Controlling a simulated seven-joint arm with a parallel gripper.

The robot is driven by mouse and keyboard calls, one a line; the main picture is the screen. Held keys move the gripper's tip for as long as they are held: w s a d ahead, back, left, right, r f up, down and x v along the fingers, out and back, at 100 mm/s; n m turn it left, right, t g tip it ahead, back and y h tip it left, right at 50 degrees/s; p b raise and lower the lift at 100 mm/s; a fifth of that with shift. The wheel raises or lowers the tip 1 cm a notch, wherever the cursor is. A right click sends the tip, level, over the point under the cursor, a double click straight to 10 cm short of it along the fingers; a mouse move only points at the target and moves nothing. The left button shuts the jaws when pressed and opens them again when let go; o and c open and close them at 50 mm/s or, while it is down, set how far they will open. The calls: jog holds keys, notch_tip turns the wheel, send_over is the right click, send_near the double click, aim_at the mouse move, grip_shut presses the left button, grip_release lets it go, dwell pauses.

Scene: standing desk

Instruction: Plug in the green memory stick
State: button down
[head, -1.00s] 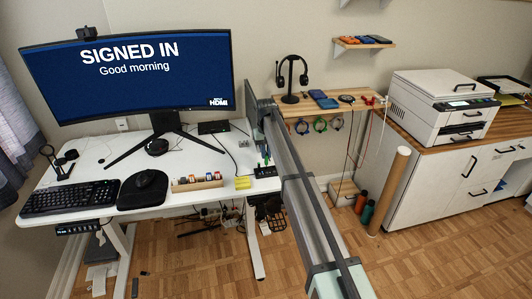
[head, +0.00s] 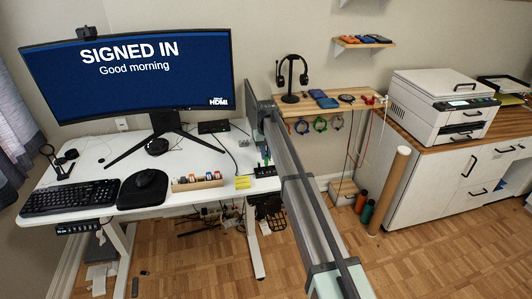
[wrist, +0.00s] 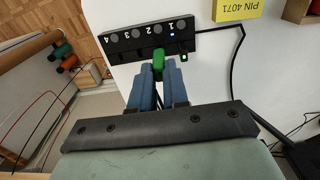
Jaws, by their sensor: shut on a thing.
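My gripper (wrist: 156,84) has two blue fingers shut on the green memory stick (wrist: 158,61), in the wrist view. The stick points at the front edge of the black hub (wrist: 140,42), near the port marked 2. Its far end meets or overlaps that edge; I cannot tell how deep it sits in a port. The hub has ports numbered 1 to 4, a blue light by 1 and a small green light at the edge below 1. In the head view the hub (head: 266,172) is at the desk's right end, and my arm partly hides the gripper.
A yellow PIN note (wrist: 236,8) lies beside the hub, with a black cable running past. A wooden holder (head: 197,183) with several small sticks is left of it on the white desk (head: 110,150). The monitor (head: 130,75) reads "SIGNED IN". A wooden shelf (head: 345,105) is behind, right.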

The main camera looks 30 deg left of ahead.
jog(key=shift+f, duration=0.8)
jog(key=c, duration=1.1)
grip_release()
jog(key=shift+o, duration=0.2)
jog(key=shift+r, duration=0.1)
notch_tip(320, 180, up, 14)
jog(key=shift+f, duration=0.2)
